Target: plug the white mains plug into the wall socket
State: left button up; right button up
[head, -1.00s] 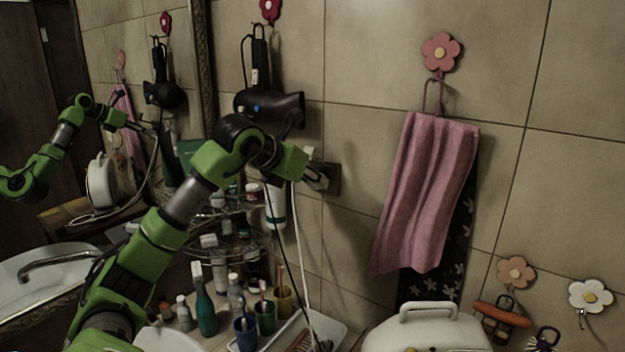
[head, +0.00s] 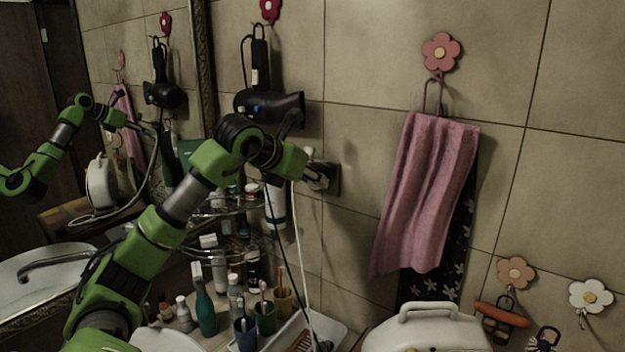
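The wall socket (head: 333,179) is a dark plate on the tiled wall, right of centre. My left gripper (head: 314,171) is at the end of the green arm, right in front of the socket. A pale plug shape (head: 318,175) shows at its fingertips against the socket; whether it is in the holes cannot be made out. A white cable (head: 299,255) hangs down from just below the gripper to the counter. The fingers are small and partly hidden by the wrist, so their opening is unclear. My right gripper is not in view.
A black hair dryer (head: 270,105) hangs above the arm. A wire shelf (head: 222,208) with bottles stands below it, with cups and a tray (head: 335,335) on the counter. A pink towel (head: 427,195) hangs right of the socket. The mirror at left reflects my arm.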

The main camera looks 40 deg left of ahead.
pick_arm(q)
jog(key=shift+w+r+p, duration=0.1)
jog(key=shift+w+p, duration=0.45)
dwell(0.6)
jog(key=o, duration=1.2)
jog(key=v, duration=1.2)
jog(key=shift+a, duration=0.1)
